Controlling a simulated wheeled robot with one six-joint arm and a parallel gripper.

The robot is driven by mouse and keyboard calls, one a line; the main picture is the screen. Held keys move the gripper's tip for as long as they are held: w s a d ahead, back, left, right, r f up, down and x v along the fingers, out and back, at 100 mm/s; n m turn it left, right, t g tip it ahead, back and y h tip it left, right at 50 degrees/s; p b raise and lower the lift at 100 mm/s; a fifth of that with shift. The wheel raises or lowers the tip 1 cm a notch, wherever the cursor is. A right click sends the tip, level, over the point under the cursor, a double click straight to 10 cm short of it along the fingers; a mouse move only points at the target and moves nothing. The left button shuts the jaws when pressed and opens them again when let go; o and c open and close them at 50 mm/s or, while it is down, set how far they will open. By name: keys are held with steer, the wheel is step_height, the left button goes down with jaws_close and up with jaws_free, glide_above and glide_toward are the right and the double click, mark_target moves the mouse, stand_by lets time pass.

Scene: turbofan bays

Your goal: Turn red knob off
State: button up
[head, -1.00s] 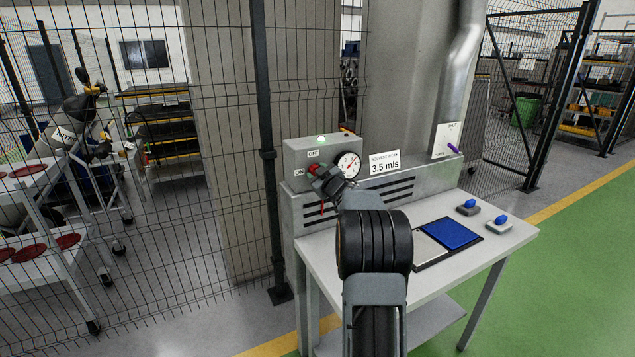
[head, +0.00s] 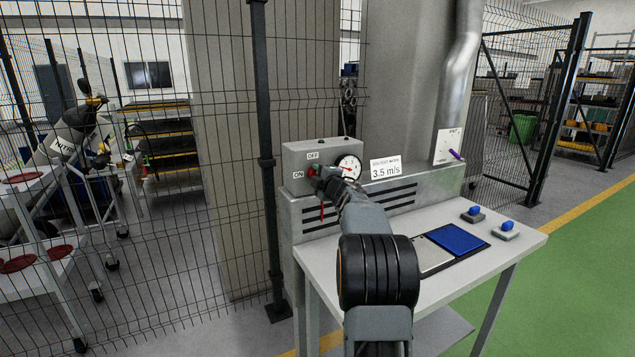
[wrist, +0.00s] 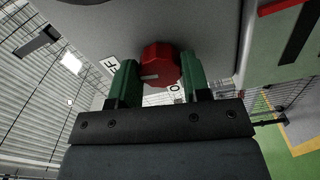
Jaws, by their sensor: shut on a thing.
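The red knob (wrist: 160,62) sits on the front of the grey control box (head: 293,157), with the OFF label (head: 313,155) above it and the ON label (head: 298,175) to its left. My gripper (wrist: 158,70) is shut on the red knob, one green finger on each side of it. A pale mark on the knob shows in the wrist view and lies toward the partly hidden OFF label (wrist: 112,66). In the head view my gripper (head: 318,174) covers most of the knob.
A round gauge (head: 349,167) is right of the knob, close to my wrist. A sign reading 3.5 m/s (head: 386,169) stands further right. The bench (head: 400,305) carries a blue pad (head: 458,238) and two blue-knobbed blocks. Mesh fencing (head: 225,220) stands at left.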

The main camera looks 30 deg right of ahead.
steer(key=shift+f+n+b, duration=0.1)
steer(key=shift+n+b, duration=0.3)
steer(key=shift+n, duration=0.5)
steer(key=o, duration=0.9)
steer(key=s, duration=0.4)
steer(key=s+a+b, duration=0.1)
steer(key=s, duration=0.4)
steer(key=s+a, duration=0.1)
steer(key=s, duration=0.3)
steer(key=shift+s+b, duration=0.3)
steer(key=shift+s, duration=0.05)
steer(key=shift+d, duration=0.15)
